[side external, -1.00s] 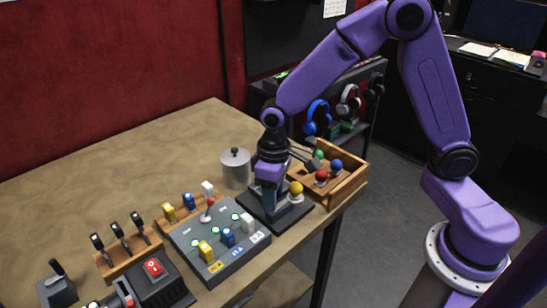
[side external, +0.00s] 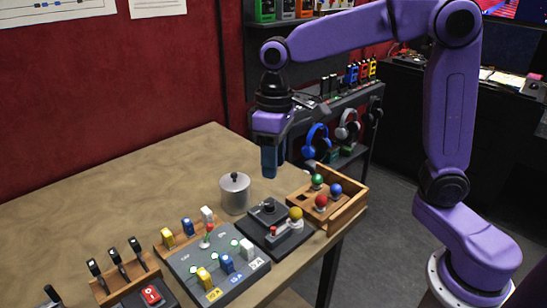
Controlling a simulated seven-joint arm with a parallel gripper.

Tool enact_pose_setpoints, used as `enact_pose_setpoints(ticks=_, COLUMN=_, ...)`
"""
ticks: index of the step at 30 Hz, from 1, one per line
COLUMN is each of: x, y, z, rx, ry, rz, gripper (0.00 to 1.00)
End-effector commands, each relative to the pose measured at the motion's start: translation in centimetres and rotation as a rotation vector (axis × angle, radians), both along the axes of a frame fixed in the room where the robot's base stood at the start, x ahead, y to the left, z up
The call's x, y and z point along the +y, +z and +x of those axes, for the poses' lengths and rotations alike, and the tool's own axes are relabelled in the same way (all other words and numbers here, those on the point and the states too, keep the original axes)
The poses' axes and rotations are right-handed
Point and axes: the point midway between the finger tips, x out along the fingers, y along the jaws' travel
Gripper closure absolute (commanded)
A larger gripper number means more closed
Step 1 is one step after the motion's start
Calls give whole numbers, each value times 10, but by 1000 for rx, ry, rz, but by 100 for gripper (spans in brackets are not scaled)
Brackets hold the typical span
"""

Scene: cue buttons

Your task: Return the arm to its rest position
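My gripper (side external: 270,165) hangs in the air, pointing down, above the back of the table near the metal pot and the wooden tray. Its fingers overlap in this view, so I cannot tell how far apart they are. I see nothing clearly held between them. My purple arm reaches in from the right with its elbow high. Below the gripper is a dark base (side external: 275,243) with a black square part and a yellow ball on it.
A grey panel (side external: 212,262) with blue, yellow and white switches stands in front. A lidded metal pot (side external: 235,193) is behind it. A wooden tray (side external: 345,212) holds red, green and blue balls. Several levers stand on a wooden rack (side external: 125,277). The table's back left (side external: 110,190) is clear.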

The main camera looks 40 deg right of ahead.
Motion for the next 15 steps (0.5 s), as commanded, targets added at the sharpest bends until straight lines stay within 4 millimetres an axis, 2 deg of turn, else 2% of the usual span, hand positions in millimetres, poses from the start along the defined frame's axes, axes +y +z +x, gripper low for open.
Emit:
enact_pose_setpoints(ticks=10, x=0, y=0, z=-3, rx=-1, ry=7, rz=-1, gripper=61)
enact_pose_setpoints(ticks=13, x=-2, y=-2, z=-15, rx=-2, ry=39, rz=-2, gripper=61)
enact_pose_setpoints(ticks=15, x=-5, y=-5, z=-31, rx=-6, ry=80, rz=-4, gripper=61)
